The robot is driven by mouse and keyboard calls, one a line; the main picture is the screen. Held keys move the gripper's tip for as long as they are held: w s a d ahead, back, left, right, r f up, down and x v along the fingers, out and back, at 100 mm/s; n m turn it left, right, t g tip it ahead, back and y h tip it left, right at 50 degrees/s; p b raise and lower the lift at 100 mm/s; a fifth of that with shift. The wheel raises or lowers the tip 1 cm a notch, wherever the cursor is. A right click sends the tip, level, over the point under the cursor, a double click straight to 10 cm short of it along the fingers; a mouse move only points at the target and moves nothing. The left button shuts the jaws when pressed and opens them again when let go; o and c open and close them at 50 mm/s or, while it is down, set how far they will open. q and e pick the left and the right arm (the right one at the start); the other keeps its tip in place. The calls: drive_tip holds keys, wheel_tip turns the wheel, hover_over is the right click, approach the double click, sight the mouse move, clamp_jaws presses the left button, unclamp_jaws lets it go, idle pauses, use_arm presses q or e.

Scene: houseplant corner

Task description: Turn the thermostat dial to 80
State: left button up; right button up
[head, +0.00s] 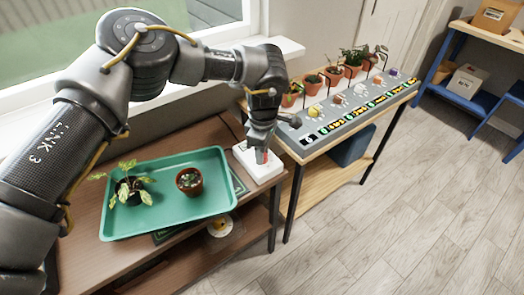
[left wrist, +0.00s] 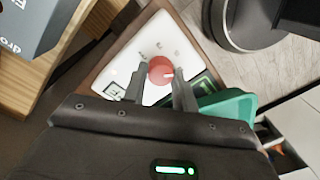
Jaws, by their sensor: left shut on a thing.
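The thermostat is a white box (head: 264,174) at the right end of the brown table, beside the green tray. It also shows in the left wrist view (left wrist: 160,27). Its round red dial (left wrist: 160,66) carries a pale pointer mark toward the picture's right. Small grey marks curve around the dial, too blurred to read. A small display (left wrist: 115,91) is on the box, partly hidden by a finger. My left gripper (head: 263,152) reaches down onto the box, its fingers on both sides of the dial and shut on it. My right gripper is in neither view.
The green tray (head: 216,207) holds a leafy plant (head: 130,186) and a small potted plant (head: 189,181) left of the thermostat. Several potted plants stand on the bench behind, with a labelled grey strip (head: 350,112). A blue shelf (head: 475,97) stands far right. Floor is clear.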

use_arm(q)
drive_tip(key=shift+m, duration=1.5)
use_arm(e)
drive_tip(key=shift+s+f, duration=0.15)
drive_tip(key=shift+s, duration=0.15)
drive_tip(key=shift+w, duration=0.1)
use_arm(q)
drive_tip(key=o, duration=1)
drive_tip(key=r, duration=1.1)
drive_tip(key=shift+w+d, duration=0.2)
drive_tip(key=shift+f, duration=0.1)
